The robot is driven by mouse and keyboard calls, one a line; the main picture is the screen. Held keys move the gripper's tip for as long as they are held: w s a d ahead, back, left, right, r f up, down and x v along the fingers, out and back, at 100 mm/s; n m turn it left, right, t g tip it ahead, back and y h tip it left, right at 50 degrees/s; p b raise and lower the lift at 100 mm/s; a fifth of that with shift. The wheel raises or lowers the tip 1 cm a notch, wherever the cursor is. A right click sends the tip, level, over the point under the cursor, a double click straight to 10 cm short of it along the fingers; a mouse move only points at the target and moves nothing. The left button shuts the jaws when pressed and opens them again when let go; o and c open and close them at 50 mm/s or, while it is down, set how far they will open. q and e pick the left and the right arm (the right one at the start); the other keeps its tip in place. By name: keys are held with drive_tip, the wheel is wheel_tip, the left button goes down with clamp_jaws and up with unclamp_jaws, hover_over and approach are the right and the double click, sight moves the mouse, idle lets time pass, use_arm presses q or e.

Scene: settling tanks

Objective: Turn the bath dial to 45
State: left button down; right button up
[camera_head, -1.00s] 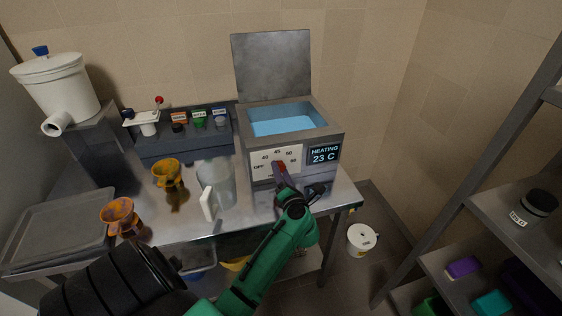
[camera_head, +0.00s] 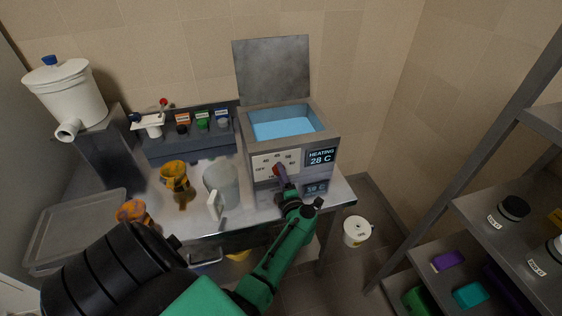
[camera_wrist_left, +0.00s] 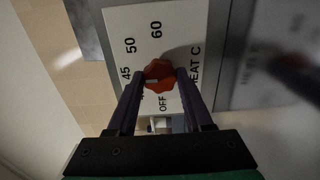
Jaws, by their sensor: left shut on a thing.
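The red bath dial (camera_head: 278,169) sits on the white scale plate (camera_head: 262,168) on the front of the grey water bath (camera_head: 331,147). My left gripper (camera_head: 283,178) is shut on the dial. The left wrist view shows its two dark fingers on either side of the red dial (camera_wrist_left: 160,73). A pale mark on the dial points to the lower left there, between OFF and 45; the label at that spot is largely hidden by a finger. The display (camera_head: 320,158) reads HEATING 28 C. My right gripper is not in view.
The bath lid (camera_head: 272,70) stands open above blue water (camera_head: 285,124). A clear jug (camera_head: 222,184) and amber cups (camera_head: 174,175) stand left of the bath on the steel table. A shelf rack (camera_head: 500,205) is at the right, a white tub (camera_head: 357,231) on the floor.

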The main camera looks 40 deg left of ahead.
use_arm(q)
drive_tip(key=shift+f, duration=0.1)
idle(0.3)
drive_tip(key=shift+c, duration=1.5)
unclamp_jaws()
